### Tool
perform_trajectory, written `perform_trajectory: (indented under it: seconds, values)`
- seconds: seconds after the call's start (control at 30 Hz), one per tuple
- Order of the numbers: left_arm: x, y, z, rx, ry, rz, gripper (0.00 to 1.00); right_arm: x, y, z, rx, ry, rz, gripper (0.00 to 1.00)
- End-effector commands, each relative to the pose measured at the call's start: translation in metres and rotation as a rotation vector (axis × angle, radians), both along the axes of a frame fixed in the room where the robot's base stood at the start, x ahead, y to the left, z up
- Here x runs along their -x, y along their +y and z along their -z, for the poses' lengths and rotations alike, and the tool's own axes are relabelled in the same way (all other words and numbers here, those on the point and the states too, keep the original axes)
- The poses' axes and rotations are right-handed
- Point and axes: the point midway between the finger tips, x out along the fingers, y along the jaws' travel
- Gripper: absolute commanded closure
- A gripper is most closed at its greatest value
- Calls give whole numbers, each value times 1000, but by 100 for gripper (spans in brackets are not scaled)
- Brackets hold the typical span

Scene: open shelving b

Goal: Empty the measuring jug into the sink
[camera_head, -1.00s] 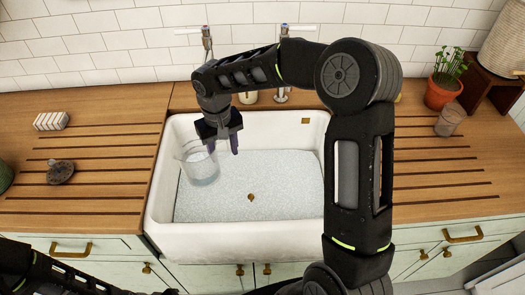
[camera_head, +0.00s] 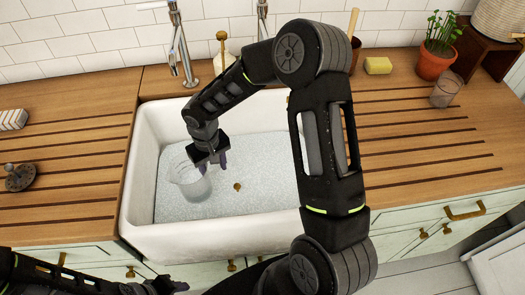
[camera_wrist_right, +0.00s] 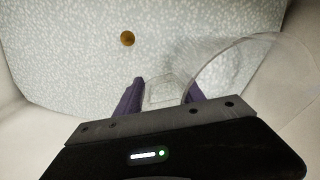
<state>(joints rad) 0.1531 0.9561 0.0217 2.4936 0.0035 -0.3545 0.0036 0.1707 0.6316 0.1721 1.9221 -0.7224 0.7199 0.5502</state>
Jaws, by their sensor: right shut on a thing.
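The clear measuring jug (camera_head: 188,184) is over the left part of the white sink (camera_head: 143,165), left of the brass drain (camera_head: 237,187). It looks close to upright. I cannot tell how much it holds or whether its base touches the sink floor. My right gripper (camera_head: 217,163) is shut on the jug's handle, at the jug's right side. In the right wrist view the handle (camera_wrist_right: 163,92) sits between the purple fingers, and the rim (camera_wrist_right: 235,52) arcs to the right. Part of my left gripper (camera_head: 168,286) shows at the bottom edge; its jaws are unclear.
Taps (camera_head: 180,45) stand behind the sink. A dark round item (camera_head: 20,178) lies on the left counter. The sink's right part is clear.

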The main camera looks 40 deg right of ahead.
Motion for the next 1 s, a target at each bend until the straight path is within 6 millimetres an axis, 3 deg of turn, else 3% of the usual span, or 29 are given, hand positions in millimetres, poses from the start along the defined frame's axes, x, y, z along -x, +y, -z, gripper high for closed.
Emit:
perform_trajectory:
  seconds: [0.27,0.47,0.67,0.87,1.0]
  values:
    - [0,0,-3,-1,0,0,64,0,11,-4,-1,-2,-27,100]
    - [0,0,-12,-2,1,0,64,8,44,-11,-2,-1,-104,100]
    - [1,1,-25,-4,3,1,64,29,70,-17,-1,-1,-102,100]
    - [2,2,-38,-7,7,0,64,54,72,-29,-3,-4,93,100]
    - [3,3,-46,-9,10,0,64,67,63,-42,-5,-5,355,100]
